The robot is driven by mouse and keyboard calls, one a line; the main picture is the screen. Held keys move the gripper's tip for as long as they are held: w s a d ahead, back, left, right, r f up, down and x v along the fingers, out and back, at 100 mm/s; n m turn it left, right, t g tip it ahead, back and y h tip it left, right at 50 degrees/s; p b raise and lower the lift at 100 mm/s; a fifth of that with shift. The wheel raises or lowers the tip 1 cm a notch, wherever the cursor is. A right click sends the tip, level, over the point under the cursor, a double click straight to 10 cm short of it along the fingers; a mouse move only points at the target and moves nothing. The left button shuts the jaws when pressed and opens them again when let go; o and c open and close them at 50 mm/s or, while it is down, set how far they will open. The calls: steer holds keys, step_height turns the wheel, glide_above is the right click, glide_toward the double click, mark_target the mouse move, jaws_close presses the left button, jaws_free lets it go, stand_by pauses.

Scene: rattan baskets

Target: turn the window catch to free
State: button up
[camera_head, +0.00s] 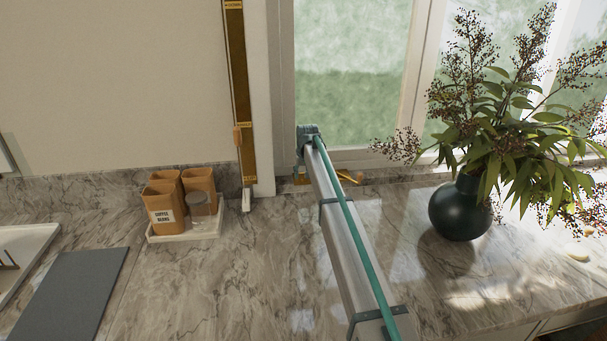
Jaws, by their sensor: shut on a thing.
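A brass lever (349,178), which looks like the window catch, sits low at the window's bottom edge, just right of my arm. More brass (301,178) shows just left of the arm, and the arm hides what lies between. How the catch is turned cannot be read. My arm reaches from the bottom right up to the window, ending in a grey-green joint in front of the frame. My gripper and its fingers are hidden behind the arm, so their contact with the catch does not show.
A dark vase (460,209) with leafy branches stands on the marble counter (240,285) at right. A white tray (218,222) with wooden canisters (165,204) and a glass jar (198,211) stands left. A brass strip (240,75) hangs by the window. The middle counter is clear.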

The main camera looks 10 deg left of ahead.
steer(key=n+y+b, duration=0.1)
steer(key=n+b, duration=0.1)
steer(key=n, duration=0.1)
steer(key=n+g+y+b, duration=0.1)
steer(key=n+b, duration=0.1)
steer(key=n, duration=0.1)
steer(key=shift+w+d+f+n, duration=0.1)
steer(key=shift+w+d+n, duration=0.1)
steer(key=shift+n, duration=0.1)
steer(key=n+g+y+b, duration=0.1)
steer(key=n+b, duration=0.1)
steer(key=n, duration=0.2)
steer(key=shift+w+g, duration=0.1)
steer(key=shift+g, duration=0.3)
steer(key=shift+r+n+g, duration=0.2)
steer(key=shift+n+g, duration=0.1)
steer(key=shift+n, duration=0.8)
steer(key=n+p, duration=0.1)
steer(key=p, duration=0.1)
steer(key=n+g+p, duration=0.1)
steer(key=shift+r+n+p, duration=0.25)
steer(key=shift+n+p, duration=0.05)
steer(key=shift+p, duration=0.05)
steer(key=shift+f+n+p, duration=0.2)
steer(key=shift+n+p, duration=0.2)
steer(key=shift+p, duration=0.5)
steer(key=shift+f, duration=0.1)
steer(key=o, duration=1.1)
